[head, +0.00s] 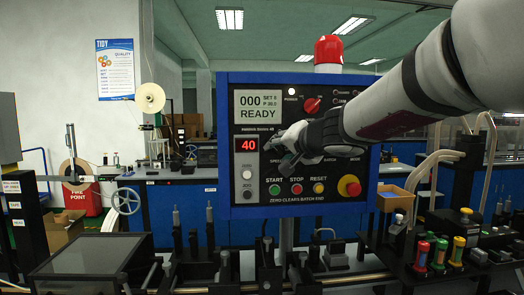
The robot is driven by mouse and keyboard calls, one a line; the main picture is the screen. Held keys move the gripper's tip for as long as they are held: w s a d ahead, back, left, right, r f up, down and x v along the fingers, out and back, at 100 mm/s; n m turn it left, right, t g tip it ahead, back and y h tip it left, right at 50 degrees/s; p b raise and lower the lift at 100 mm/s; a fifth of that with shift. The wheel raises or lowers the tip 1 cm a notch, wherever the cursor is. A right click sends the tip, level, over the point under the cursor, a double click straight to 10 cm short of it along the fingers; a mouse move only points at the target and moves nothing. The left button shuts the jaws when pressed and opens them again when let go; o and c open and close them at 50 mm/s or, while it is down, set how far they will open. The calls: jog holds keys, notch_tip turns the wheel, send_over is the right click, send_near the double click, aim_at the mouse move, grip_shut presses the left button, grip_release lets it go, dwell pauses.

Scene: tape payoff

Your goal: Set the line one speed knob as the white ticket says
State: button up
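A blue-framed control panel (318,200) stands in front of me. Its red display (246,145) reads 40, and a display (259,107) above it reads READY with 000. My gripper (272,144) reaches in from the right and is at the panel face, just right of the red display. It covers the area by the partly hidden SPEED lettering. No speed knob can be made out behind it, and I cannot tell whether the fingers are open or touching anything. I cannot make out a white ticket with readable writing.
Below my gripper are green START (274,190), red STOP (297,189) and yellow RESET (319,188) buttons, with a red-yellow emergency stop (349,186) to their right. A red selector knob (312,105) sits above. A rail and dark fixtures run along the front.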

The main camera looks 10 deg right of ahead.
jog(key=c, duration=0.6)
jog(key=shift+w+d+f+m+b, duration=0.15)
jog(key=shift+m+b, duration=0.15)
jog(key=shift+b, duration=0.6)
jog(key=shift+f+y+b, duration=0.1)
jog(key=shift+y+b, duration=0.2)
jog(key=shift+b, duration=0.2)
jog(key=m+b, duration=0.1)
jog(key=b, duration=0.2)
jog(key=m+t+y+b, duration=0.1)
jog(key=m+b, duration=0.1)
jog(key=b, duration=0.2)
jog(key=shift+f, duration=0.3)
jog(key=m+t+b, duration=0.1)
jog(key=m+b, duration=0.1)
jog(key=b, duration=0.2)
jog(key=m+y+b, duration=0.1)
jog(key=m+b, duration=0.1)
jog(key=b, duration=0.3)
jog(key=shift+f+t, duration=0.15)
jog(key=shift+t, duration=0.25)
jog(key=m+b, duration=0.2)
jog(key=b, duration=0.1)
jog(key=shift+t, duration=0.3)
jog(key=shift+m+b, duration=0.4)
jog(key=shift+b, duration=0.2)
